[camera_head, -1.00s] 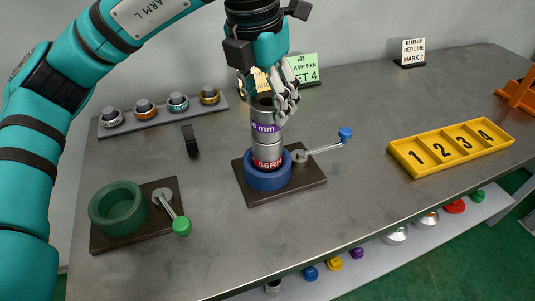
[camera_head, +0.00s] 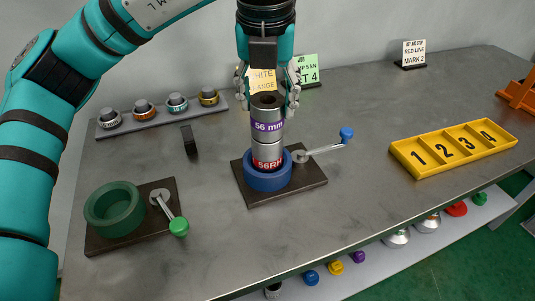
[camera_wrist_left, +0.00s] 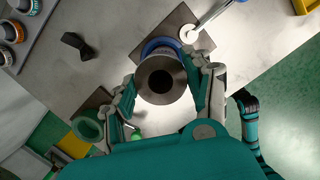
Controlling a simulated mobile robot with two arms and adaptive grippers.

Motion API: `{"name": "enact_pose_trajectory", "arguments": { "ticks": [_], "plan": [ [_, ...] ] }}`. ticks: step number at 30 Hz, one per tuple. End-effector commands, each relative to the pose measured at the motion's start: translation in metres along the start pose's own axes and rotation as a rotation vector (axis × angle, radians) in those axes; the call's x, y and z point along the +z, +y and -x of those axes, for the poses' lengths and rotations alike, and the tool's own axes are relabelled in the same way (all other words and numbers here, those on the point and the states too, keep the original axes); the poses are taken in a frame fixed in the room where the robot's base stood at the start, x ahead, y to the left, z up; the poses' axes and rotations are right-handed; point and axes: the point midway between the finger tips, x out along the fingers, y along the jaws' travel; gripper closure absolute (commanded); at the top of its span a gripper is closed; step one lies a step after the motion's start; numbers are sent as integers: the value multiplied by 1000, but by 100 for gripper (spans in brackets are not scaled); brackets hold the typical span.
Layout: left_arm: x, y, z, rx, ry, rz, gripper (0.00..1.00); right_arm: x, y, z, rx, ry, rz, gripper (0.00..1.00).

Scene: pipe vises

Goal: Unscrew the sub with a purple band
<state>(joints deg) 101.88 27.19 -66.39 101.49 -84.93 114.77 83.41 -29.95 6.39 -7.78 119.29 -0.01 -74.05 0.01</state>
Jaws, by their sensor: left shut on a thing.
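The sub with a purple band (camera_head: 267,127) stands upright on a grey pipe piece with a red band (camera_head: 267,163), held in the blue vise (camera_head: 267,181). The purple band reads 56 mm. My left gripper (camera_head: 267,95) points down over the sub, its fingers shut on the sub's upper end from both sides. In the left wrist view the sub's round top with its dark bore (camera_wrist_left: 161,82) lies between the fingers. The blue vise's handle (camera_head: 325,149) points to the right. My right gripper is not visible in the head view.
A green vise (camera_head: 114,210) with a green-knobbed handle stands at the left. A rack with several rings (camera_head: 160,112) lies behind it, with a small black piece (camera_head: 190,140) nearby. A yellow numbered tray (camera_head: 455,148) is at the right. The table front is clear.

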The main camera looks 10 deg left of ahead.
Motion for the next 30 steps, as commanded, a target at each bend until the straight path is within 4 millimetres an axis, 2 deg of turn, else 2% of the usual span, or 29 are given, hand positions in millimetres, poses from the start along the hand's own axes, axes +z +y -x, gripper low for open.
{"name": "enact_pose_trajectory", "arguments": {
  "ticks": [11,16,17,26,30],
  "plan": [
    [-1,0,0,7,2,21,87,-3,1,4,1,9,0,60],
    [0,0,1,41,0,177,87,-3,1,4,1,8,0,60],
    [-1,0,0,42,2,183,51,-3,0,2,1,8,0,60],
    [-1,0,0,38,2,176,91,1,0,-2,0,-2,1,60],
    [0,0,0,38,2,176,93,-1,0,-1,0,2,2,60]
  ]
}}
